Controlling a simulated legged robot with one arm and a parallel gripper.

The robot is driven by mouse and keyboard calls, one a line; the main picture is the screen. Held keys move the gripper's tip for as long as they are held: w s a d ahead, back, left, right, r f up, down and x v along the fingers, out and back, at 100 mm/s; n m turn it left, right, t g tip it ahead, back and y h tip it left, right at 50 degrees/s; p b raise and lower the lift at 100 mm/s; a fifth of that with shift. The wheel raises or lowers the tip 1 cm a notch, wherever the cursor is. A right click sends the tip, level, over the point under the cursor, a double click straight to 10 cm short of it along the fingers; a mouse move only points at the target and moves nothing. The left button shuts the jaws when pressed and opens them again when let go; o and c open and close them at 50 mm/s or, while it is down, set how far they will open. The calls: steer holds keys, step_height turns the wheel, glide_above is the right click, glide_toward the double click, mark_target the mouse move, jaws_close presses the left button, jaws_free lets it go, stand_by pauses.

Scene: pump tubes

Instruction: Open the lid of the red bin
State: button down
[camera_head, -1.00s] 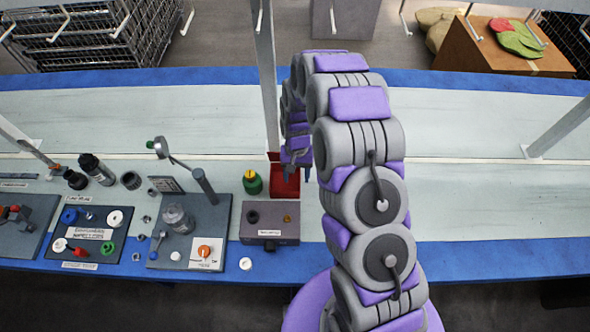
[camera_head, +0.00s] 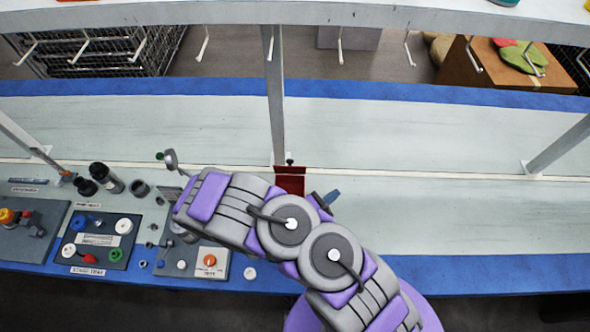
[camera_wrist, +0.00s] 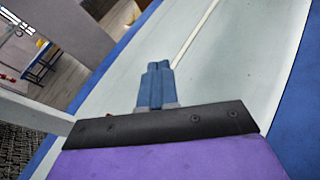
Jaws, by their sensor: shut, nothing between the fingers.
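The small red bin (camera_head: 290,184) stands on the pale bench top at mid-picture in the head view, in front of the upright post. A darker red panel, seemingly its lid (camera_head: 290,170), shows along its back edge with a small black knob at the top. I cannot tell its exact angle. My arm hides the area in front of the bin. My gripper's blue fingers (camera_head: 332,197) show just right of the bin, apart from it as far as I can see. In the wrist view my gripper (camera_wrist: 158,68) is shut and empty, with bare bench beyond.
A board with coloured caps (camera_head: 97,240) and a board with an orange knob (camera_head: 209,260) lie left of my arm. Dark cylinders (camera_head: 106,178) stand behind them. The post (camera_head: 275,90) rises behind the bin. The bench right of the bin is clear.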

steer(key=w+a+f+n+t+y, duration=0.1)
steer(key=a+n+t+y, duration=0.2)
steer(key=a+n+y, duration=0.4)
steer(key=n+y+b, duration=0.3)
steer(key=n+b, duration=0.2)
steer(key=n, duration=0.1)
glide_toward(297, 168)
steer(key=f+x, duration=0.1)
steer(key=x, duration=0.4)
steer(key=shift+w+r+g, duration=0.3)
steer(key=shift+w+r, duration=0.1)
steer(key=shift+r, duration=0.05)
steer(key=shift+w, duration=0.1)
